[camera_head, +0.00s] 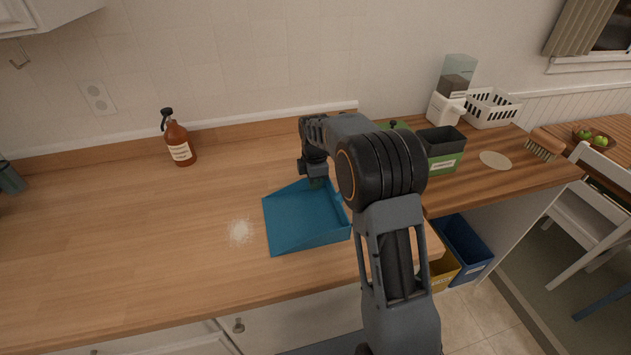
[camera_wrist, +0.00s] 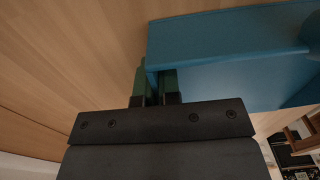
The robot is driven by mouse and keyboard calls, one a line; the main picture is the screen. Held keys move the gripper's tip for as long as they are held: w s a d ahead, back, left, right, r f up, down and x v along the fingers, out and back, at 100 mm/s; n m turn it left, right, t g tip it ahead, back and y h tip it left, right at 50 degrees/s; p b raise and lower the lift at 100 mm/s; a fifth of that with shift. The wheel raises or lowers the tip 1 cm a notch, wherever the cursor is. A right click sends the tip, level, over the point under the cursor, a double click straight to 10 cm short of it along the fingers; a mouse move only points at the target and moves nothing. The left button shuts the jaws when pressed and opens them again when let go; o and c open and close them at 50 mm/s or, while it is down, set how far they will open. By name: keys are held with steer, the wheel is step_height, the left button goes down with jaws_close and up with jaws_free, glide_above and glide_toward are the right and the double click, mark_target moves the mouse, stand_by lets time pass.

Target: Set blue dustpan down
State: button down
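The blue dustpan (camera_head: 300,222) is at the middle of the wooden counter in the head view, its open side facing left. It looks level, on or just above the wood; I cannot tell whether it touches. My gripper (camera_head: 316,183) is at its back edge, pointing down. In the wrist view, the green fingertips of my gripper (camera_wrist: 155,85) are close together on either side of the thin wall of the dustpan (camera_wrist: 215,75).
A brown bottle (camera_head: 178,142) stands at the back left on the counter (camera_head: 120,240). A dark box with a green label (camera_head: 443,150), a white dispenser (camera_head: 447,106), a white basket (camera_head: 491,107) and a brush (camera_head: 543,146) are to the right.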

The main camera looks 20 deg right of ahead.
steer(key=shift+f, duration=0.1)
steer(key=c, duration=1.3)
jaws_free()
step_height(320, 180, up, 11)
steer(key=shift+f, duration=0.1)
steer(key=s+r+m+t, duration=0.2)
steer(key=s+r+m, duration=0.2)
steer(key=s+m, duration=0.55)
steer(key=s+f+m, duration=0.2)
steer(key=s, duration=0.3)
steer(key=s+f+m+t, duration=0.1)
steer(key=s+f+m, duration=0.1)
steer(key=s, duration=0.4)
steer(key=s+f+m, duration=0.2)
steer(key=s+m, duration=0.2)
steer(key=s, duration=0.1)
steer(key=shift+s+f+m+t, duration=0.1)
steer(key=shift+s+m+t, duration=0.05)
steer(key=shift+m+t, duration=0.15)
